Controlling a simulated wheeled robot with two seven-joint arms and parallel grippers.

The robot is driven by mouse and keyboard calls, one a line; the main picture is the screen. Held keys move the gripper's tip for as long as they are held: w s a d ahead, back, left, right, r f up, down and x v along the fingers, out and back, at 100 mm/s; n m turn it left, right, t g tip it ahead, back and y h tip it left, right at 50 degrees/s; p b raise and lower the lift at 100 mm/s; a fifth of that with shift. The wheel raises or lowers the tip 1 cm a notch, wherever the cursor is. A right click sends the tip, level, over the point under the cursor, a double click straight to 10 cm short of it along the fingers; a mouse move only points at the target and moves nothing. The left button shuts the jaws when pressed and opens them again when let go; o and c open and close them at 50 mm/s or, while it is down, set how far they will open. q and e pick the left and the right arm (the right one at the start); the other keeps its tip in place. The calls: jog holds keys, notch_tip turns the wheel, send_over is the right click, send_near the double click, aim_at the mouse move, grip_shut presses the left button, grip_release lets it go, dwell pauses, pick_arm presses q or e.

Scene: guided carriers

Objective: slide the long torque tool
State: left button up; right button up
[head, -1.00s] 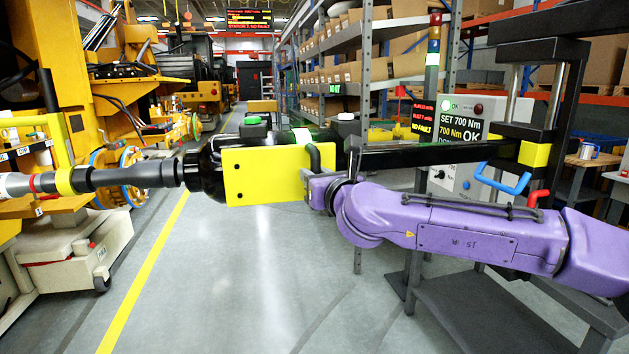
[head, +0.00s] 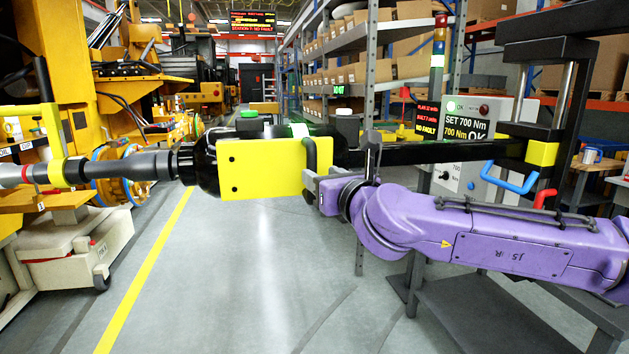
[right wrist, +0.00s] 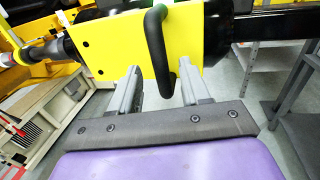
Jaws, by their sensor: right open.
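The long torque tool (head: 207,165) spans the head view, level. It has a grey shaft (head: 120,172) on the left, a black body, a yellow plate (head: 262,170) and a black beam (head: 440,153) running right to a post frame. A black loop handle (head: 322,163) stands at the plate's right side; it also shows in the right wrist view (right wrist: 158,48). My right gripper (head: 314,182) is at this handle. In the right wrist view its fingers (right wrist: 158,82) are apart, with the handle's lower end between them. Left gripper is not in view.
A control box (head: 477,140) reads SET 700 Nm and OK. A dark shelf stand (head: 480,310) is below my right arm. Yellow machinery (head: 65,90) stands at the left. The middle floor is clear.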

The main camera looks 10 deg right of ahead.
jog(key=s, duration=0.2)
jog(key=s+d+b, duration=0.1)
jog(key=s, duration=0.2)
jog(key=shift+d, duration=0.1)
jog(key=shift+d, duration=0.1)
